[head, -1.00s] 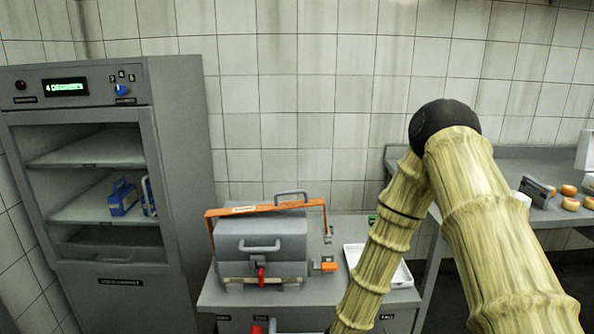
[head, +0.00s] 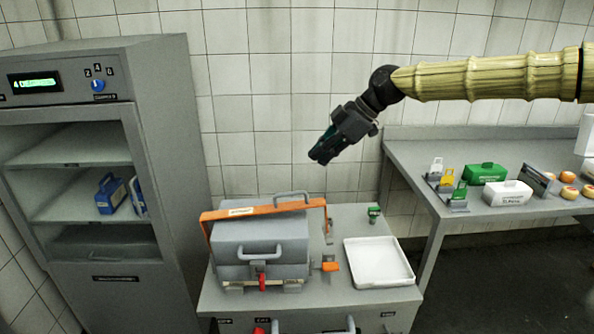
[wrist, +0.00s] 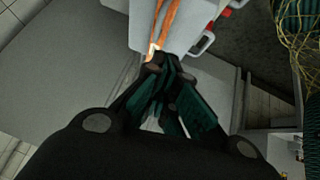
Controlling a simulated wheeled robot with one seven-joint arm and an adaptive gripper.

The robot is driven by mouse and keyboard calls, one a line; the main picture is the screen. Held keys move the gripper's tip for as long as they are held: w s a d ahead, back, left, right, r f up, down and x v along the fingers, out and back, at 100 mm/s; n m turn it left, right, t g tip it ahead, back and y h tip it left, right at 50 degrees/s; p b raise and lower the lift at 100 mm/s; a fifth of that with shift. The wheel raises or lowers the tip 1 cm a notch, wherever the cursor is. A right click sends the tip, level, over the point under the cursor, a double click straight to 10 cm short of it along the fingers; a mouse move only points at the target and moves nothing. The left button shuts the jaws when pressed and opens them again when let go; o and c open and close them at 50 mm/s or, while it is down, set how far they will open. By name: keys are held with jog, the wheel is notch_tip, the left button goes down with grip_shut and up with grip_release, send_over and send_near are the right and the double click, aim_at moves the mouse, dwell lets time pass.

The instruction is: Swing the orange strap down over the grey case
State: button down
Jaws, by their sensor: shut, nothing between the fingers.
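The grey case (head: 262,240) stands on the left part of the grey bench top. It has a grey front handle and a red piece low on its front. The orange strap (head: 272,208) lies raised along the upper edge of the case, with a pale label on it; it also shows in the wrist view (wrist: 168,20). My gripper (head: 318,158) is shut and empty, in the air above and to the right of the case, pointing down and left. In the wrist view its dark green fingers (wrist: 160,68) are together, with the strap beyond them, apart as far as I can tell.
An orange block (head: 331,266) sticks out at the case's right side. A white tray (head: 378,262) and a small green item (head: 374,213) are on the bench to the right. A grey cabinet (head: 165,130) stands at the left. A side table (head: 420,165) holds several boxes and cheeses.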

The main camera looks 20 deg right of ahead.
jog(key=d+r, duration=0.1)
jog(key=r, duration=0.1)
jog(key=p, duration=0.4)
send_over(308, 199)
jog(key=a, duration=0.2)
notch_tip(308, 199, down, 10)
jog(key=shift+s+r, duration=0.1)
jog(key=shift+d+f, duration=0.15)
jog(key=shift+f, duration=0.6)
jog(key=shift+d, duration=0.1)
jog(key=d+f, duration=0.1)
jog(key=d+f+b, duration=0.1)
jog(key=f, duration=0.1)
jog(key=d+f, duration=0.1)
jog(key=shift+s+d+f+b, duration=0.1)
jog(key=shift+s+f+b, duration=0.1)
jog(key=shift+s+b, duration=0.15)
jog(key=shift+r, duration=0.2)
